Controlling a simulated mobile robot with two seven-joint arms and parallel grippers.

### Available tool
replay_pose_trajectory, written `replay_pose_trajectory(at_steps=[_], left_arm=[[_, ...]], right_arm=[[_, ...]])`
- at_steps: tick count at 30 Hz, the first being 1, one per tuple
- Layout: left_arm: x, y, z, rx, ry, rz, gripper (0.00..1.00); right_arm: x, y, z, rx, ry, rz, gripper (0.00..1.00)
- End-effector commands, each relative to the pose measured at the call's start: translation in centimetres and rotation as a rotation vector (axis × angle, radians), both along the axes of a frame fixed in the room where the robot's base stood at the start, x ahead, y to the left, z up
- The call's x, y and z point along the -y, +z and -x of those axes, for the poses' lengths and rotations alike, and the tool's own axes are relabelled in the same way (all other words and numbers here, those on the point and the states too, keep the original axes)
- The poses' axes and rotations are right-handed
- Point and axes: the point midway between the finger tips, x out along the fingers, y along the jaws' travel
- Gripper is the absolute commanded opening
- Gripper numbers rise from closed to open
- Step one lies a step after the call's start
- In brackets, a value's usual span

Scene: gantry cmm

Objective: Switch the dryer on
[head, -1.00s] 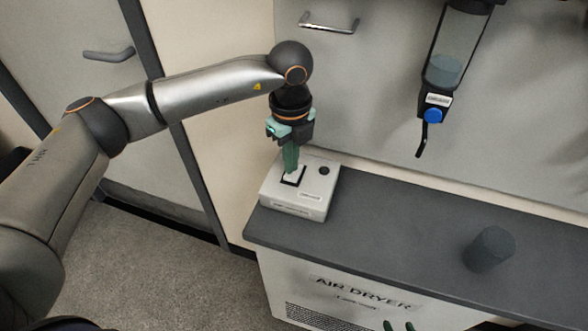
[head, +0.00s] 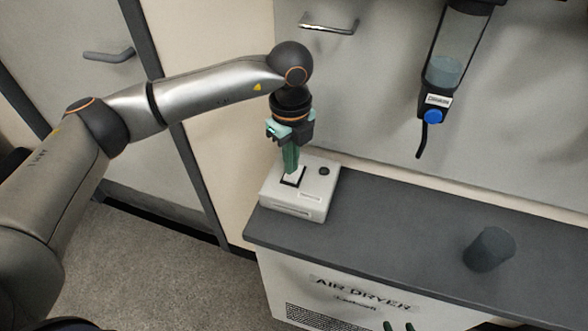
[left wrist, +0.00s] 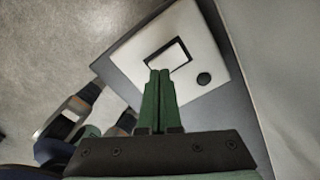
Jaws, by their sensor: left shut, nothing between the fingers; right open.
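The air dryer (head: 350,299) is a pale cabinet with a dark top, below the wall panel. A white switch box (head: 275,196) sits on its left end. The box carries a white rocker in a black frame (head: 293,180) and a dark round knob or lamp (head: 324,171). My left gripper (head: 290,170) is shut and empty, pointing down with its tips at the rocker. In the left wrist view the shut fingertips (left wrist: 159,72) overlap the near edge of the rocker (left wrist: 168,57); contact cannot be told for certain.
A dark cylinder (head: 490,249) stands on the dryer's top at the right. A wall-mounted unit with a clear bowl and blue knob (head: 433,116) hangs above. The dark top (head: 400,220) between box and cylinder is clear.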

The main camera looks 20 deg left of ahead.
Motion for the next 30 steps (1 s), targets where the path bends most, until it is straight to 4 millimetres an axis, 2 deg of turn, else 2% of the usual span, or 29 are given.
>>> replay_pose_trajectory(at_steps=[30], left_arm=[[-0.01, -0.63, -0.01, 0.000, 0.000, 0.000, 0.00]], right_arm=[[0.00, -0.48, -0.01, 0.000, 0.000, 0.000, 0.50]])
